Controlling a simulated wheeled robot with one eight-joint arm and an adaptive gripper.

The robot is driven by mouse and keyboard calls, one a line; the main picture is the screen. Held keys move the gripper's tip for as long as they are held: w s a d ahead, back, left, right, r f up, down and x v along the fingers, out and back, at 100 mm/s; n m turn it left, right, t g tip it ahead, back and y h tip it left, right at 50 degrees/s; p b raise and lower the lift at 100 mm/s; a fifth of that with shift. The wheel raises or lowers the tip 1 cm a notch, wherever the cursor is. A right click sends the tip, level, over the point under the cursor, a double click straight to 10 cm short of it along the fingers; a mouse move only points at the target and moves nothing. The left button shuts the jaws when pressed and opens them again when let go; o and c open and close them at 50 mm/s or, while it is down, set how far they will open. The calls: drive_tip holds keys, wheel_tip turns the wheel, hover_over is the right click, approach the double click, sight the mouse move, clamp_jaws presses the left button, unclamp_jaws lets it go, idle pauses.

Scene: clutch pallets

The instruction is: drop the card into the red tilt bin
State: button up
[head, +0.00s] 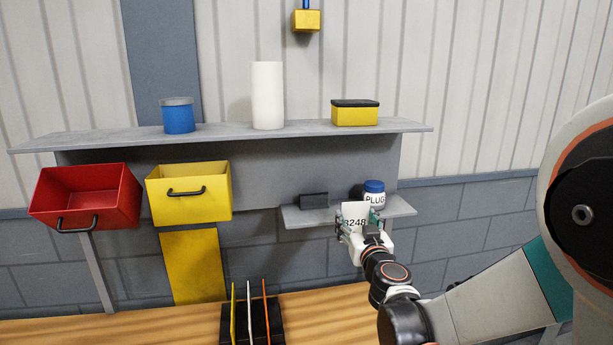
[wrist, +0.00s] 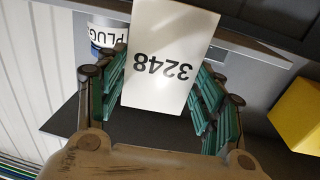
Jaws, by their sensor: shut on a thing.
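My gripper (head: 360,228) is shut on a white card (head: 354,212) printed "3248", held upright in front of the small grey side shelf at the right. In the wrist view the card (wrist: 164,55) sits between the green finger pads of my gripper (wrist: 160,92). The red tilt bin (head: 97,202) hangs at the far left of the rack, tipped outward with its open top and black handle showing. My gripper and the card are well to the right of it. The gripper partly hides the small shelf.
A yellow bin (head: 205,206) hangs beside the red one. The small shelf (head: 400,207) carries a "PLUG" jar (head: 374,187) and a dark block (head: 313,201). The upper shelf (head: 225,131) holds a blue tin, white cylinder and yellow box. A black rack (head: 275,325) with slats stands on the wooden bench.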

drive_tip(key=d+f+m+h+b, duration=0.1)
drive_tip(key=d+f+b, duration=0.4)
drive_tip(key=f, duration=0.8)
drive_tip(key=shift+d+f+h, duration=0.4)
drive_tip(key=shift+d, duration=0.7)
drive_tip(key=shift+a, duration=0.1)
